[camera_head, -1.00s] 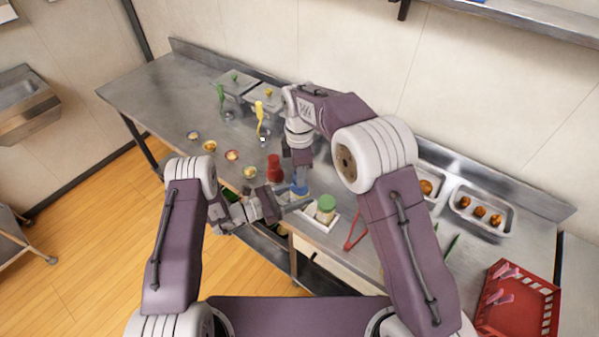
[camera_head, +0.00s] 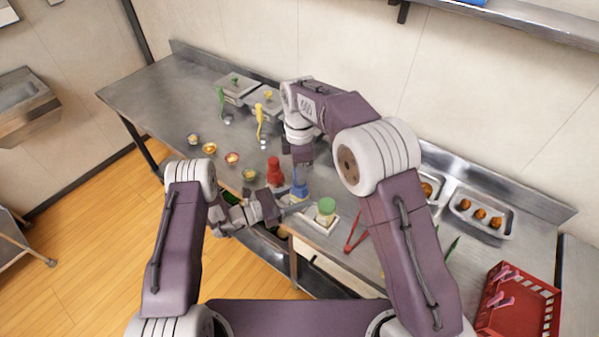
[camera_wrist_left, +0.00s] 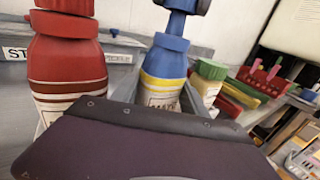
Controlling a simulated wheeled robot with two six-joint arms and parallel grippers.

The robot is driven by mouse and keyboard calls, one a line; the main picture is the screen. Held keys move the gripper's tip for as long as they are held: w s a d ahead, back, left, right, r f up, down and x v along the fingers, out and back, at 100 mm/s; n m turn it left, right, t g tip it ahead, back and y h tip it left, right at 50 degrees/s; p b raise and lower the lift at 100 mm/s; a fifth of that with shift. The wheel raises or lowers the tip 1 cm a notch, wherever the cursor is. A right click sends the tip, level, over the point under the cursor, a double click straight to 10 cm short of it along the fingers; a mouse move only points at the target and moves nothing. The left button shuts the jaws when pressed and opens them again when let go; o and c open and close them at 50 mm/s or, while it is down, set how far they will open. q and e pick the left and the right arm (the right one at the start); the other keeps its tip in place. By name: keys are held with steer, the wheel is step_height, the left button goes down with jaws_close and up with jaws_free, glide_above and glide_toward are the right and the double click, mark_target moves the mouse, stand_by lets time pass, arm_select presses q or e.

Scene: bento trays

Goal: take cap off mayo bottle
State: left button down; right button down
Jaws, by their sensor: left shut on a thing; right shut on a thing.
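The mayo bottle (camera_head: 299,187) is blue and stands upright at the counter's front edge. In the left wrist view, the mayo bottle (camera_wrist_left: 165,75) has a yellow band, a partly hidden label and a narrow blue spout rising from its top. My left gripper (camera_head: 291,206) is shut on the bottle's lower part. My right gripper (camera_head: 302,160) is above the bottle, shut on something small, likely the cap. In the left wrist view, a dark blue piece shows at the spout's tip at the top edge. Whether it still touches the spout is unclear.
A red bottle (camera_head: 274,171) stands close left of the mayo bottle, and a green-topped container (camera_head: 326,207) close right. Red tongs (camera_head: 356,233) lie further right. Several small bowls line the counter's left side. A red basket (camera_head: 518,300) is at the lower right.

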steer(key=shift+r, duration=0.1)
steer(key=shift+r, duration=2)
arm_select(q)
steer(key=c, duration=0.5)
jaws_free()
steer(key=shift+a, duration=0.1)
steer(key=b+v, duration=0.1)
steer(key=v, duration=1.1)
arm_select(e)
steer(key=shift+f, duration=0.8)
